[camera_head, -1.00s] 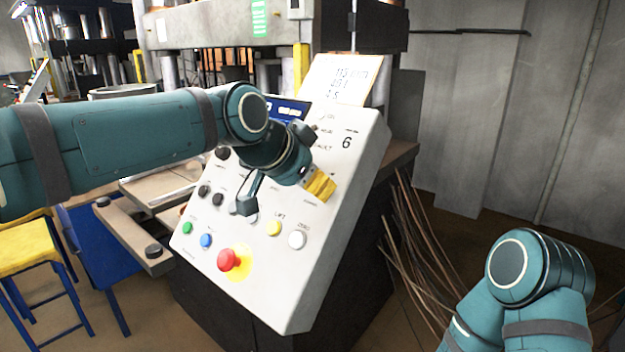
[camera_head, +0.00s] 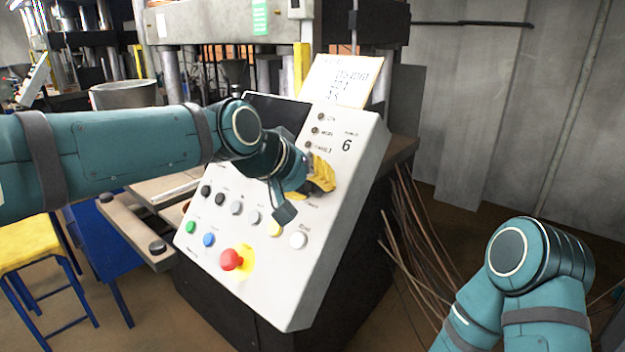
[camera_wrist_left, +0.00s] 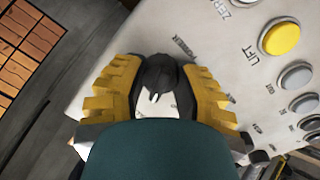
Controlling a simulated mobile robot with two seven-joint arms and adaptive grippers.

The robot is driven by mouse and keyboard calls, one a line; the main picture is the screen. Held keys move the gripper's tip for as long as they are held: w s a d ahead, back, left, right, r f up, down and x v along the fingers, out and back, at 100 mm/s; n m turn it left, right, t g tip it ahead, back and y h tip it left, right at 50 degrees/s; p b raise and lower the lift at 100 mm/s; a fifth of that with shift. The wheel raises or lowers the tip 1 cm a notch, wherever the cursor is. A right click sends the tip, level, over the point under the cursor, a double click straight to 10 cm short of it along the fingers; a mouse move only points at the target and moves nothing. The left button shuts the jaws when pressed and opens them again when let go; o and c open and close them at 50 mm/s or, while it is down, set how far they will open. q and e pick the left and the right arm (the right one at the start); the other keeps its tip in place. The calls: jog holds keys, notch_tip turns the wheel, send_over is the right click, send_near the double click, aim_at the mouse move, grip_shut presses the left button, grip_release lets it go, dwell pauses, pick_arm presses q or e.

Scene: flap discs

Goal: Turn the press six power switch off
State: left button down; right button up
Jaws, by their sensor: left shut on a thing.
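The press six control panel (camera_head: 205,255) is a tilted white face with a "6" at its upper right. The power switch (camera_wrist_left: 158,75) is a black rotary knob beside the "POWER" label in the left wrist view. My left gripper (camera_head: 318,177) is shut on this knob, with a yellow ribbed finger on each side of it in the left wrist view (camera_wrist_left: 160,85). In the head view the fingers hide the knob. The panel's display (camera_head: 278,112) is dark. My right gripper is out of view; only part of the right arm shows.
Below the gripper are a yellow LIFT button (camera_head: 275,228), a white button (camera_head: 298,241) and a red mushroom button (camera_head: 231,260). A paper sheet (camera_head: 340,80) stands on top of the panel. Thin rods (camera_head: 425,235) lean at its right. A yellow stool (camera_head: 35,247) stands left.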

pick_arm(q)
jog(key=shift+n, duration=0.6)
jog(key=c, duration=0.6)
grip_release()
jog(key=v, duration=1.2)
jog(key=shift+a, duration=0.1)
